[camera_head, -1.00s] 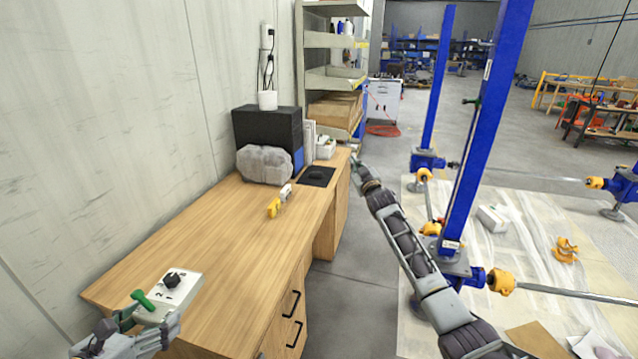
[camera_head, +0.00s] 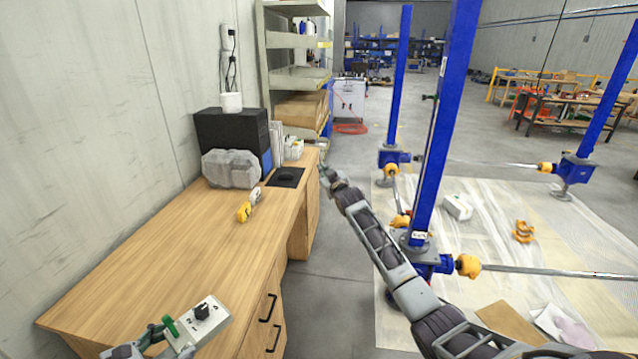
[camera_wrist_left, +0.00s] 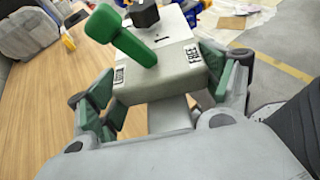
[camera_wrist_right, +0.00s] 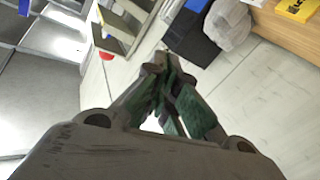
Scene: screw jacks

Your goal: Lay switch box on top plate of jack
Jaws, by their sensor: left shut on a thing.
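The switch box (camera_head: 208,320) is pale grey with a black knob and a green lever. It is at the lower left of the head view, over the desk's near end. My left gripper (camera_head: 178,338) is shut on it. The left wrist view shows the box (camera_wrist_left: 165,70) between the green-padded fingers. Blue jacks with tall posts stand on the floor at right; the nearest jack (camera_head: 425,262) has yellow couplings. I cannot make out a top plate. My right gripper (camera_head: 324,174) is empty beside the desk's far end. Its fingers (camera_wrist_right: 160,72) look closed together in the right wrist view.
Shelves (camera_head: 295,80) stand behind. A white box (camera_head: 458,207) and yellow parts (camera_head: 523,231) lie on the floor sheet. The desk's middle is clear.

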